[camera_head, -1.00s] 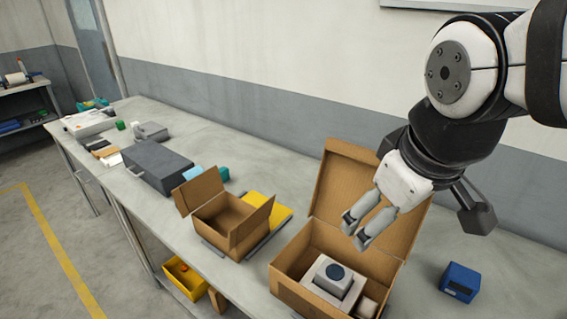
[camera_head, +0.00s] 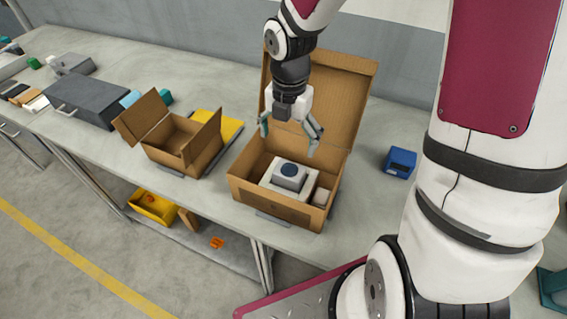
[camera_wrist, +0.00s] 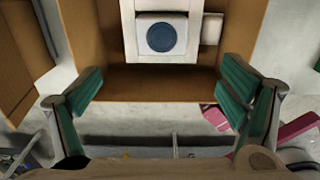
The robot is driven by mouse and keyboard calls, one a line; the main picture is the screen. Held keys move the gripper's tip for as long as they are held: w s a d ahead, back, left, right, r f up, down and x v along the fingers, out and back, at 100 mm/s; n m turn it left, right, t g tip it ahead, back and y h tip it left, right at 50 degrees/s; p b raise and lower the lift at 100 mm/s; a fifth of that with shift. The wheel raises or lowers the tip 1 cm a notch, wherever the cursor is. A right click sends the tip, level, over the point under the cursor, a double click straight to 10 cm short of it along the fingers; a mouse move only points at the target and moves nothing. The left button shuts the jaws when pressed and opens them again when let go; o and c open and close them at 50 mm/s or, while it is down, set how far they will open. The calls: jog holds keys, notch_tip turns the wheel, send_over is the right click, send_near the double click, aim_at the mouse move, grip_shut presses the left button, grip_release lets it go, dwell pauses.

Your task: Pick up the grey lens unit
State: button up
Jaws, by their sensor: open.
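The grey lens unit (camera_head: 290,177) is a small grey block with a round dark blue disc on top. It sits on a white block inside the larger open cardboard box (camera_head: 258,200). In the wrist view the lens unit (camera_wrist: 161,37) shows at the top middle, with the white block around it. My gripper (camera_head: 290,133) is open and empty, above the back part of the box in the head view. In the wrist view its green-padded fingers (camera_wrist: 165,101) are wide apart, with the lens unit beyond and between them. Nothing hides the lens unit's top.
A small pale block (camera_head: 321,196) lies in the box beside the white block. The raised lid (camera_head: 335,90) stands behind my gripper. A smaller open cardboard box (camera_head: 165,155) is to the left, and a blue box (camera_head: 400,162) to the right on the bench.

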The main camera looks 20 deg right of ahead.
aim_at(289, 170)
notch_tip(289, 170, down, 8)
jog(key=shift+f+b, duration=0.1)
jog(key=shift+b, duration=0.45)
jog(key=shift+w+d+f, duration=0.1)
jog(key=shift+d+f, duration=0.05)
jog(key=shift+f, duration=1.15)
jog(key=shift+d+f, duration=0.15)
jog(key=shift+f, duration=1.1)
jog(key=c, duration=1.8)
notch_tip(289, 170, up, 10)
jog(key=shift+r+p, duration=0.1)
jog(key=shift+p, duration=0.35)
